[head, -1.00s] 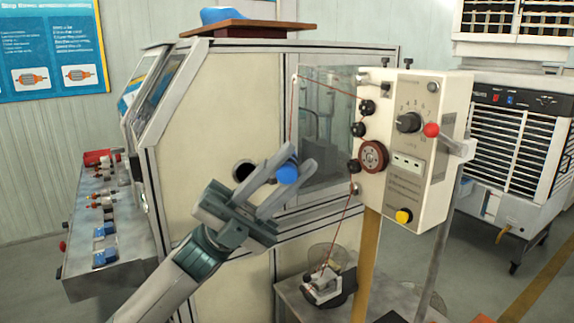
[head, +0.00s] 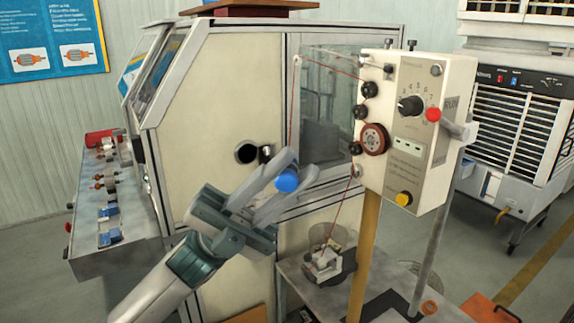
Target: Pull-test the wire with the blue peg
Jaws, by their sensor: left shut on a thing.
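My left gripper (head: 284,182) is shut on the blue peg (head: 287,181), whose round end shows between the fingertips. The red wire (head: 292,112) hangs straight down from a small pulley at the upper left of the tensioner and ends close to the peg. Whether it is tied to the peg is too small to tell. The wire also runs over black rollers and the brown wheel (head: 373,139) on the white tensioner box (head: 430,130). From there it slants down to a small device (head: 322,264) on the low table. My right gripper is not in view.
A cream machine cabinet (head: 215,120) with a window stands right behind the gripper. A sloping control panel (head: 115,215) is at the left. The tensioner stands on a yellow post (head: 364,255) to the right of the gripper. A slatted cooler (head: 510,130) stands at the right.

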